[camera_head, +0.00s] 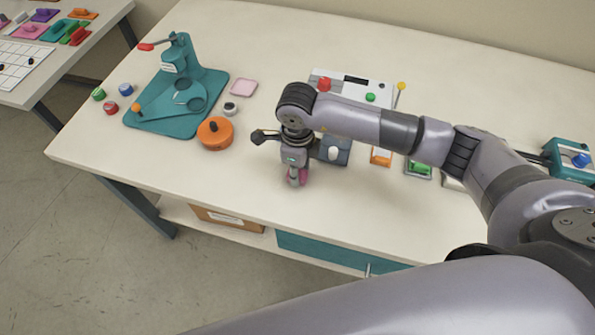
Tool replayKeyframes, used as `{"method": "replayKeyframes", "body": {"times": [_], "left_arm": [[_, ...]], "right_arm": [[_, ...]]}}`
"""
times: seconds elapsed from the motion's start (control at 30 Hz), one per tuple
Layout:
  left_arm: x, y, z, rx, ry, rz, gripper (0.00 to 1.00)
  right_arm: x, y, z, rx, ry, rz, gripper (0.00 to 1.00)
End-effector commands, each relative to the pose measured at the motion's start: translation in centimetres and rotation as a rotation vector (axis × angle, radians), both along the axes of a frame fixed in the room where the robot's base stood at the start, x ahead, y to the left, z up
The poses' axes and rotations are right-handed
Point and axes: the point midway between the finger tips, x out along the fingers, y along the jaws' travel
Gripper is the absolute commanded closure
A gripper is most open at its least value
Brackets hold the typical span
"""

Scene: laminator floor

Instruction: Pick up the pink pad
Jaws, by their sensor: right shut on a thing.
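My right gripper (296,178) points down over the front middle of the white table. It is shut on a pink thing (303,175), likely the pink pad, which shows only as a narrow strip beside the fingers. The fingers hide the rest of it. I cannot tell whether it touches the tabletop. A pale pink rounded square (243,87) lies flat farther back, right of the teal press, apart from the gripper. My left gripper is not in view.
A teal press (180,90) stands at the back left, with an orange round container (215,133) in front. A white panel with buttons (352,88) lies behind my right arm. A side table (60,68) at far left holds coloured pieces. The front left tabletop is clear.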

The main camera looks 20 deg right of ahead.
Motion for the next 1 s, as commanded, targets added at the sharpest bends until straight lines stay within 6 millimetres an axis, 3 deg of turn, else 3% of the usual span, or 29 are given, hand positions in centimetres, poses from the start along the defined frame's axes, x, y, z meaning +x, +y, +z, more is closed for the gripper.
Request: {"method": "replayKeyframes", "body": {"times": [0.27,0.5,0.7,0.8,1.0], "left_arm": [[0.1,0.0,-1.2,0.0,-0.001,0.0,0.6],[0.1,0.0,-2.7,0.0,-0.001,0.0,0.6],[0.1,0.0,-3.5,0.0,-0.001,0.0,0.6],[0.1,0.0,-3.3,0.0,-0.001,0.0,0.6],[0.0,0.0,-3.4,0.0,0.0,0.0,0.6]], "right_arm": [[0.2,0.0,4.5,0.002,-0.008,0.002,0.9],[0.2,0.0,11.6,0.0,-0.01,0.003,0.9],[0.1,0.0,16.4,0.001,-0.006,0.001,0.9],[0.1,0.0,18.0,-0.001,-0.005,0.001,0.9],[0.0,0.0,19.3,-0.001,-0.001,0.001,0.9]]}}
